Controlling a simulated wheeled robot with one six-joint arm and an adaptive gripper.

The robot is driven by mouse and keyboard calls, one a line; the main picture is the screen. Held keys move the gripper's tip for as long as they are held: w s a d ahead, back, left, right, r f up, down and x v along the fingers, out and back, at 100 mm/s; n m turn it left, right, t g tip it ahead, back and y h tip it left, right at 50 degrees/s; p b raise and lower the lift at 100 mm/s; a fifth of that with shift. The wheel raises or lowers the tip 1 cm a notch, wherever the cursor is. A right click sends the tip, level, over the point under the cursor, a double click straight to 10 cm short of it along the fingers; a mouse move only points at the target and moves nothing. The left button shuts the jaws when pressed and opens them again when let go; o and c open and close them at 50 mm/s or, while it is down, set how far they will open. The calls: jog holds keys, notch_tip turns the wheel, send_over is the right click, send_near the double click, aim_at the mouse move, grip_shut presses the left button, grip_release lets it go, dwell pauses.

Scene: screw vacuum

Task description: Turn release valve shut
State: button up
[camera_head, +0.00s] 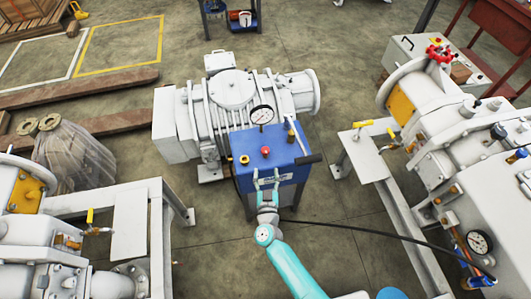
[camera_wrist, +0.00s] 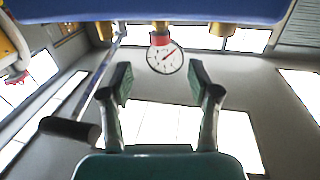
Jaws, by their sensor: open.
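A blue cabinet (camera_head: 270,158) stands in front of the grey pump. Its top carries a red knob (camera_head: 265,152), a small yellow fitting (camera_head: 244,160), a dial gauge (camera_head: 262,115) and a lever with a black grip (camera_head: 308,159). I cannot tell which fitting is the release valve. My gripper (camera_head: 265,178) is at the cabinet's near side, open. In the wrist view its fingers (camera_wrist: 162,85) are spread with nothing between them. A gauge (camera_wrist: 165,57) shows beyond them and a black-gripped rod (camera_wrist: 70,130) lies to their left.
The large grey finned pump (camera_head: 232,92) is behind the cabinet. White machine frames stand at left (camera_head: 130,222) and right (camera_head: 362,155). A black hose (camera_head: 370,232) runs across the floor side at right. A wrapped bundle (camera_head: 75,155) is at left.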

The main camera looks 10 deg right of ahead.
aim_at(265, 154)
jog(key=w, duration=0.3)
jog(key=w+d, duration=0.1)
jog(key=w, duration=0.5)
jog(key=shift+w+d, duration=0.1)
jog(key=shift+d, duration=0.3)
jog(key=shift+c, duration=0.2)
jog(key=c, duration=1.1)
